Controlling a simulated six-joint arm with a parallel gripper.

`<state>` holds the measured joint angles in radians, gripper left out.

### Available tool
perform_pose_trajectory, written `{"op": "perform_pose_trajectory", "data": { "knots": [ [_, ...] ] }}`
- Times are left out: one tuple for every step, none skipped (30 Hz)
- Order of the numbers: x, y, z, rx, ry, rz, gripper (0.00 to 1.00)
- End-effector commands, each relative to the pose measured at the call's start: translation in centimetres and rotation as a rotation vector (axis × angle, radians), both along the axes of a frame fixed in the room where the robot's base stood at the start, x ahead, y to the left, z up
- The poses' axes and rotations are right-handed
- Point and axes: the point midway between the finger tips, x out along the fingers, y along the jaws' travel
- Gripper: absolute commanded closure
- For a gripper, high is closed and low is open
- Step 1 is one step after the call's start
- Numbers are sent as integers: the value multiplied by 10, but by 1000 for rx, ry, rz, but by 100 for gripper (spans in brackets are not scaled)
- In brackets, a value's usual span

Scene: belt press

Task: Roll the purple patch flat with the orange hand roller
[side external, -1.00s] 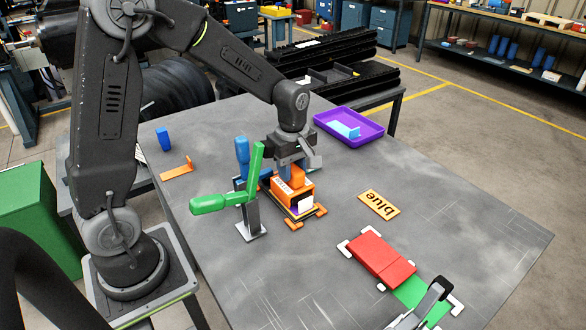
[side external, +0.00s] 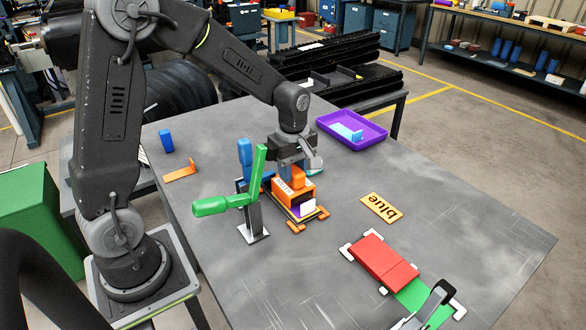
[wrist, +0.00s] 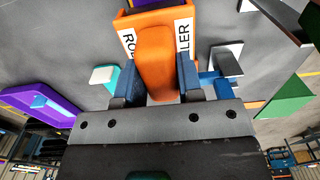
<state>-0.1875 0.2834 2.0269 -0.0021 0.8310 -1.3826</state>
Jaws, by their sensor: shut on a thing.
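The orange hand roller (side external: 288,191) is low over a small fixture with orange feet (side external: 294,226), beside the green-handled lever. Its orange handle (wrist: 157,62) stands between my two fingers in the wrist view, with the labelled orange body beyond. My gripper (side external: 294,164) is shut on this handle; it also shows in the wrist view (wrist: 160,84). A purple strip (side external: 296,211), seemingly the patch, shows at the roller's front edge next to a white piece (side external: 308,207). Most of the patch is hidden under the roller, and I cannot tell whether they touch.
The green lever (side external: 225,203) stands close at the roller's left. A purple tray (side external: 377,141) is behind at right. An orange bracket (side external: 182,172) and blue cylinder (side external: 166,141) are at left.

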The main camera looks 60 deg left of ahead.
Motion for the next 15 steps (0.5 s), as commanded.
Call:
{"op": "perform_pose_trajectory", "data": {
  "knots": [
    [-1, -1, -1, 0, 3, -1, 88],
    [-1, -2, -1, 0, 3, -1, 88],
    [-1, -3, -1, 0, 3, -1, 88],
    [-1, -4, -1, 0, 3, -1, 88],
    [-1, -5, -1, 0, 4, -1, 88],
    [-1, -6, -1, 0, 4, -1, 88],
    [-1, -6, -1, 0, 4, -1, 88],
    [-1, -6, -1, 0, 4, 0, 88],
    [-1, -6, -1, 0, 4, 0, 88],
    [-1, -6, -1, 0, 5, 0, 88],
    [-1, -6, -1, 0, 5, 0, 88],
    [-1, -6, -1, 0, 5, 0, 88],
    [-1, -6, -1, 0, 5, 0, 88],
    [-1, -6, -1, 0, 5, 0, 88],
    [-2, -6, -1, 0, 6, -1, 88]
  ]
}}
